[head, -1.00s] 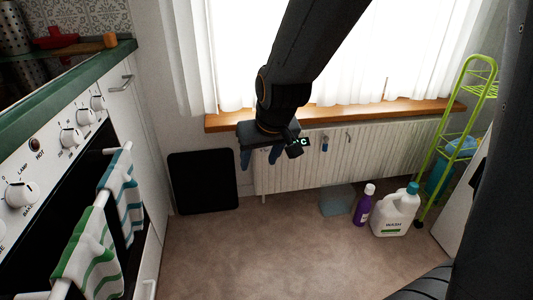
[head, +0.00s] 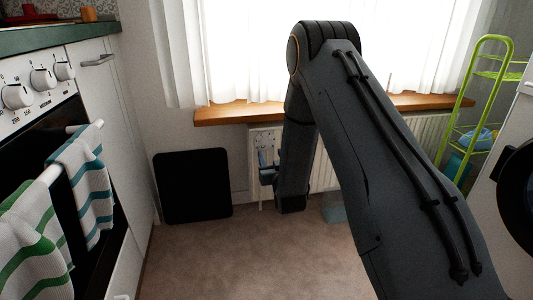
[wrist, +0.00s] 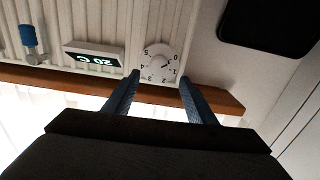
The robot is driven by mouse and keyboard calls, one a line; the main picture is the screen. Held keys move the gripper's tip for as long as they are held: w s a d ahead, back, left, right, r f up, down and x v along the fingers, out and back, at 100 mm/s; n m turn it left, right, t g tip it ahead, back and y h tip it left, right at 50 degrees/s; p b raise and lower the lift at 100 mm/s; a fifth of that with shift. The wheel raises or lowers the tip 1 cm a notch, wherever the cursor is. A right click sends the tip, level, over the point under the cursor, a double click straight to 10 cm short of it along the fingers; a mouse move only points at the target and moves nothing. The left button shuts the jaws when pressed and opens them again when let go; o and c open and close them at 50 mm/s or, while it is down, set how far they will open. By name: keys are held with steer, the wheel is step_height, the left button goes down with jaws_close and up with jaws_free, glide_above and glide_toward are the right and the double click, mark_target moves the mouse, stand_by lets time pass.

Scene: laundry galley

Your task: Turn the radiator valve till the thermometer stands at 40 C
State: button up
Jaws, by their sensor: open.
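In the wrist view, which looks upside down, a round white valve dial (wrist: 158,62) numbered 0 to 5 is on the radiator (wrist: 112,20). Its small dark mark seems to point near 1, but it is tiny. Beside it, the thermometer (wrist: 93,54) reads 20 C in lit digits. My gripper (wrist: 158,78) is open, its two blue fingers either side of the dial in the picture; I cannot tell whether they touch it. In the head view, a blue finger of my gripper (head: 267,176) shows in front of the radiator's left end. My arm hides the thermometer there.
A blue-handled tap (wrist: 30,42) is on the radiator past the thermometer. A wooden sill (head: 225,115) runs above the radiator. A black panel (head: 193,186) leans on the wall to the left. The oven with striped towels (head: 80,185) is at left; a green rack (head: 465,115) is at right.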

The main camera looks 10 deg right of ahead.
mark_target(267, 145)
steer(key=shift+w+d+b, duration=0.1)
steer(key=shift+w+b, duration=1.55)
steer(key=shift+w, duration=2.25)
steer(key=c, duration=1)
steer(key=shift+c, duration=0.2)
